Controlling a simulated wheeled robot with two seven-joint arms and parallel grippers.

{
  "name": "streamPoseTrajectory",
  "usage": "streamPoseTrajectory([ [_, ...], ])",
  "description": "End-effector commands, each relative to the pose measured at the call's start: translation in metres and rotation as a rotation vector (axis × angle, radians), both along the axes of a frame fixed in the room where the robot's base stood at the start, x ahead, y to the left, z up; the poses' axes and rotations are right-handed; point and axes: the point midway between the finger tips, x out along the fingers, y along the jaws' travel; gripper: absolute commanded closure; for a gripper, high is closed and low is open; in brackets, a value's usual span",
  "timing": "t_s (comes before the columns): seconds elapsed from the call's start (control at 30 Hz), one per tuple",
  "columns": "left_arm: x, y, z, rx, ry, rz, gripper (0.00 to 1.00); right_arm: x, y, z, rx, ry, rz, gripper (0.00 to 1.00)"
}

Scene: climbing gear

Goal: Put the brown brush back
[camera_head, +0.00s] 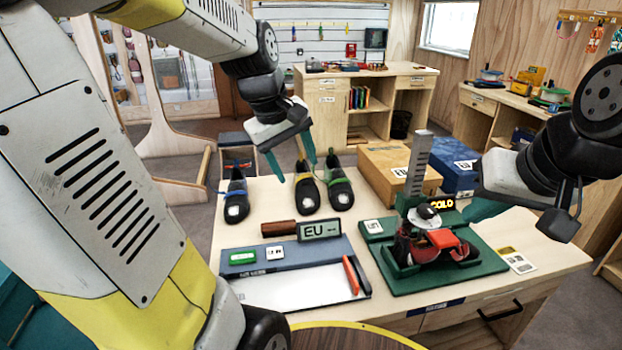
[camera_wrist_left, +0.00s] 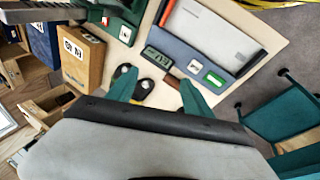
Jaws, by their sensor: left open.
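The brown brush (camera_head: 278,228) lies on the table behind the blue-grey tray, left of an "EU" display (camera_head: 319,230); only its brown handle shows clearly. It also shows in the left wrist view (camera_wrist_left: 172,81), beside the display. My left gripper (camera_head: 296,168) is open and empty, above and behind the brush, over the shoes. Its teal fingertips frame the brush and shoe area in the left wrist view (camera_wrist_left: 156,78). My right gripper (camera_head: 482,208) is at the right, near the green stand; one teal finger shows, so its opening is unclear.
Three dark shoes (camera_head: 340,196) stand at the back of the table. A green stand (camera_head: 456,270) with red gear and a tall grey post is right. Cardboard (camera_head: 385,168) and blue boxes stand behind.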

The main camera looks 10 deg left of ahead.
Motion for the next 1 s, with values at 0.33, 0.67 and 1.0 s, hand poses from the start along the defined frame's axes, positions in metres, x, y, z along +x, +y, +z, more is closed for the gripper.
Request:
streamPoseTrajectory([
  [0.33,-0.102,-0.035,0.02,0.25,-0.277,-0.586,0.41,0.0,0.0,0.0,0.0,0.0,0.0,1.0],
  [0.67,-0.115,-0.039,0.018,0.302,-0.312,-0.675,0.41,0.0,0.0,0.0,0.0,0.0,0.0,1.0],
  [1.0,-0.114,-0.039,0.018,0.3,-0.312,-0.672,0.41,0.0,0.0,0.0,0.0,0.0,0.0,1.0],
])
